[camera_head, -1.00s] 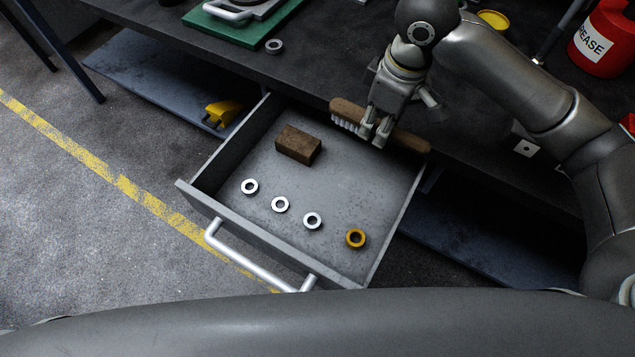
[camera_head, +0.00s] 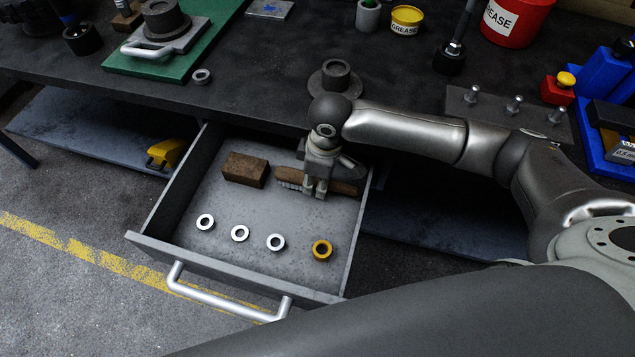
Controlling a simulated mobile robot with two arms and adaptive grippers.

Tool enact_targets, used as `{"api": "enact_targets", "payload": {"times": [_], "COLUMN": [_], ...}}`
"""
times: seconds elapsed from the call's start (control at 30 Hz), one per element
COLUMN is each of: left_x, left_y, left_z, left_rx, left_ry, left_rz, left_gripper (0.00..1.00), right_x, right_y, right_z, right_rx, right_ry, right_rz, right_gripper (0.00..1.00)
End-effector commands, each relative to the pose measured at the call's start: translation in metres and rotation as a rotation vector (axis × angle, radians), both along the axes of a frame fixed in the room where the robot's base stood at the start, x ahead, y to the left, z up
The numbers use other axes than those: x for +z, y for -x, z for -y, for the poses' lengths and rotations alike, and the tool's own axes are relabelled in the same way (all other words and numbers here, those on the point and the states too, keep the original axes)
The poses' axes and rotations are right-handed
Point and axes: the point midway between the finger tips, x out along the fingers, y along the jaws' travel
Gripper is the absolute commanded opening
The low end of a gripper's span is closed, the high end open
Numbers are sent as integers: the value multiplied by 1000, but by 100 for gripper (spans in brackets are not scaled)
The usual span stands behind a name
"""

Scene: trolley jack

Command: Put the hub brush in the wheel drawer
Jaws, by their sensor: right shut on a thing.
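The wheel drawer (camera_head: 215,257) is pulled out under the dark workbench. The hub brush (camera_head: 344,186), with a brown wooden handle and pale bristles, is inside the drawer's outline at its back right. My right gripper (camera_head: 315,192) is shut on the brush near its middle and hides part of it. The brush lies roughly level; I cannot tell whether it touches the drawer floor. My left gripper is not in view.
A brown block (camera_head: 245,169) lies just left of the brush. The drawer floor between is clear. The workbench edge (camera_head: 130,97) overhangs the drawer's back.

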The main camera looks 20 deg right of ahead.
Motion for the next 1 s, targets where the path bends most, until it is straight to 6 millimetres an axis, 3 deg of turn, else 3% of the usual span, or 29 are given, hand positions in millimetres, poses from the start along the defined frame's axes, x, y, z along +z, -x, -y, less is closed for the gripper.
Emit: {"api": "enact_targets", "payload": {"times": [0.13, 0.53, 0.57, 0.6, 1.0], "left_x": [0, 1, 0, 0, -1], "left_y": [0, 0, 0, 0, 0], "left_z": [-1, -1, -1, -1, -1], "left_rx": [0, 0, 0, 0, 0], "left_ry": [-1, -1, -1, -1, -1], "left_rz": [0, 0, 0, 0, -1], "left_gripper": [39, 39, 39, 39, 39], "right_x": [-15, -20, -20, -20, -13], "right_y": [-1, 0, 0, 0, -1], "right_z": [0, 0, 0, 0, 0], "right_rx": [0, -1, -1, -1, 0], "right_ry": [0, -1, 0, 0, 0], "right_rz": [2, 2, 1, 1, 4], "right_gripper": [0, 0, 32, 37, 37]}}
